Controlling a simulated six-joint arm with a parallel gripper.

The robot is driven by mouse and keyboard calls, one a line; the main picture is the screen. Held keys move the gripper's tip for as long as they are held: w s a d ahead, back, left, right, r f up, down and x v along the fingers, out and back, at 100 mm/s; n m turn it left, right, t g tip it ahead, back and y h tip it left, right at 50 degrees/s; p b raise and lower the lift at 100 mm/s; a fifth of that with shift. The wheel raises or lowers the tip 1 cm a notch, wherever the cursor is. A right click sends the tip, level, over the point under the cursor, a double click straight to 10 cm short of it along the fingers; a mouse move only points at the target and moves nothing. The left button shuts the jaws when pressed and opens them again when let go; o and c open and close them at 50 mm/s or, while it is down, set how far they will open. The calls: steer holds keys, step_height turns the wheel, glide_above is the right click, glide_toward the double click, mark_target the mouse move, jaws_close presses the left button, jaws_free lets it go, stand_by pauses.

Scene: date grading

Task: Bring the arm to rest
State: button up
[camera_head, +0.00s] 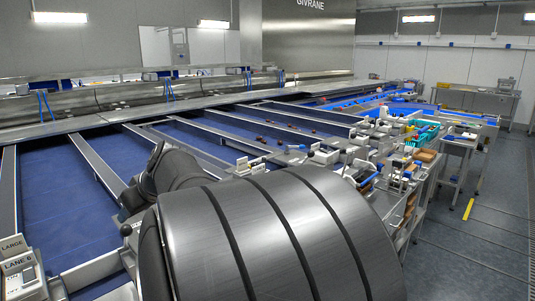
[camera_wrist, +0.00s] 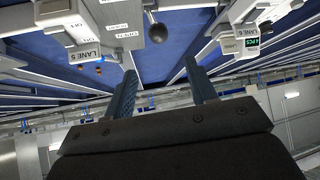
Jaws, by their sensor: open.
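My gripper (camera_wrist: 160,88) shows in the wrist view with its two dark fingers wide apart and nothing between them. It is open and empty. The wrist view is upside down, with blue lanes and lane signs at the top. In the head view my large dark arm links fill the lower middle, and the gripper itself cannot be made out there.
Blue sorting lanes (camera_head: 66,190) with metal dividers run across the left and middle. A lane 6 sign (camera_head: 20,264) stands at lower left. A crowded bench with small boxes and a teal tray (camera_head: 424,134) is at right.

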steer(key=x, duration=1.3)
steer(key=shift+w+a+r, duration=0.4)
steer(key=shift+w+a, duration=0.3)
steer(key=shift+w, duration=0.05)
steer(key=shift+w+a+r, duration=0.15)
steer(key=shift+w+a, duration=0.2)
steer(key=o, duration=0.8)
steer(key=shift+o, duration=1.3)
steer(key=s+d+r+m+h, duration=0.2)
steer(key=s+d+r, duration=0.4)
steer(key=r, duration=0.2)
steer(key=s+d+r+m+h, duration=0.1)
steer(key=s+d+r, duration=0.5)
steer(key=r, duration=0.2)
glide_toward(123, 228)
steer(key=shift+s+d+f+t, duration=0.15)
steer(key=shift+d+f+t, duration=0.1)
steer(key=shift+d+t, duration=0.1)
